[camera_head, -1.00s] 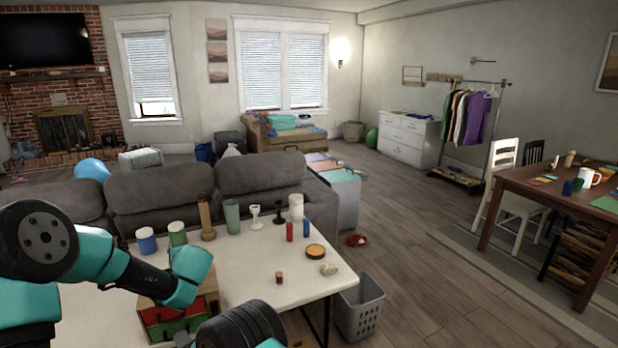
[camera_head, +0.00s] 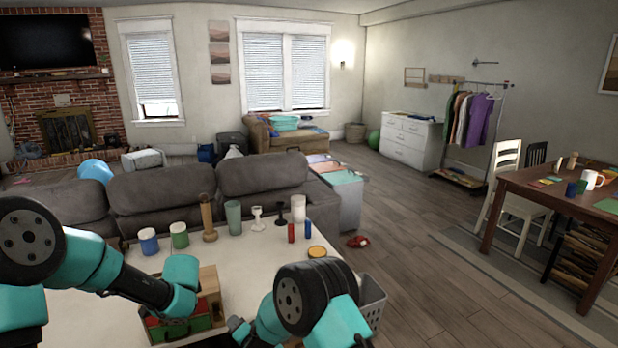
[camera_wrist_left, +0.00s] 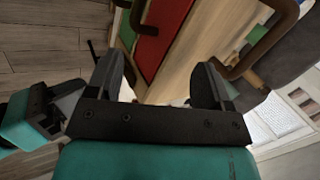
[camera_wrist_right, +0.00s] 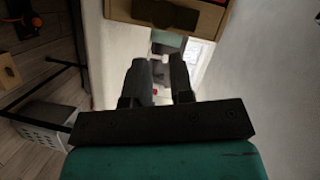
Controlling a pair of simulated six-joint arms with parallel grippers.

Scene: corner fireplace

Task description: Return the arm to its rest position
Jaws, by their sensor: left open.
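My right arm (camera_head: 305,300) comes in at the lower middle of the head view. Its gripper (camera_head: 238,328) shows as a small dark shape at the bottom edge, right of the wooden drawer box (camera_head: 210,282). In the right wrist view the right gripper's fingers (camera_wrist_right: 159,75) stand a narrow gap apart with nothing seen held. My left arm (camera_head: 105,268) reaches from the left over the box, hiding part of it. In the left wrist view my left gripper (camera_wrist_left: 163,85) is open and empty near the box's red drawer front (camera_wrist_left: 160,35) and dark handles. Its fingertips are hidden in the head view.
The white table (camera_head: 240,262) carries a row of cups, jars and candlesticks along its back edge. A yellow-topped round tin (camera_head: 317,252) sits at the right. A grey basket (camera_head: 373,300) stands on the floor beside the table. The grey sofa (camera_head: 160,195) is behind.

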